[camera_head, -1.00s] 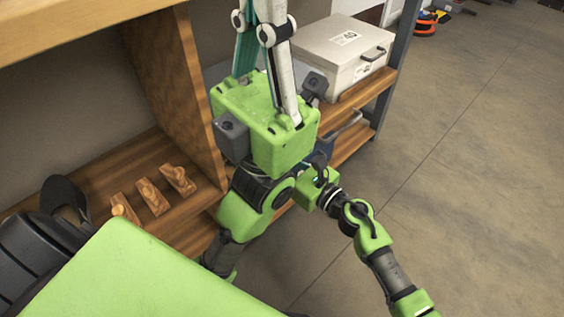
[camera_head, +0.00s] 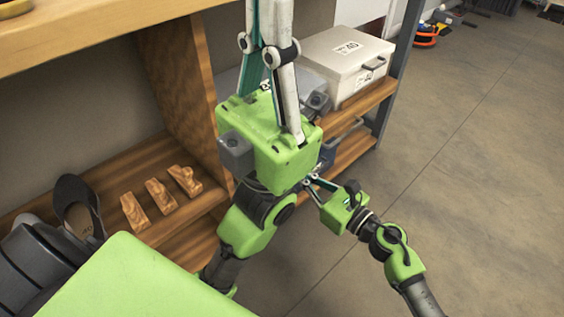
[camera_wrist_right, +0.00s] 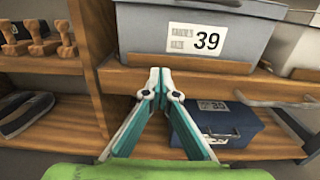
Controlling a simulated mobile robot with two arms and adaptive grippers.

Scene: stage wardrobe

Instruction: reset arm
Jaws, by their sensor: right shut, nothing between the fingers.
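My left gripper (camera_head: 268,48) is large in the middle of the head view. Its fingers point up, and their tips are cut off by the top edge, so its opening cannot be judged. My right gripper (camera_head: 310,184) is lower, in front of the shelf, with its arm coming in from the lower right. In the right wrist view, its fingers (camera_wrist_right: 160,84) meet at the tips with nothing between them. They point toward the shelf edge between a grey bin labelled 39 (camera_wrist_right: 190,32) and a blue case (camera_wrist_right: 228,130).
A white lidded box (camera_head: 347,62) stands on the upper shelf. Several wooden stamp-like pieces (camera_head: 160,195) and a dark shoe (camera_head: 78,205) lie on shelves at left. A metal handle (camera_wrist_right: 275,101) juts from the shelf. The floor (camera_head: 470,150) at right is open.

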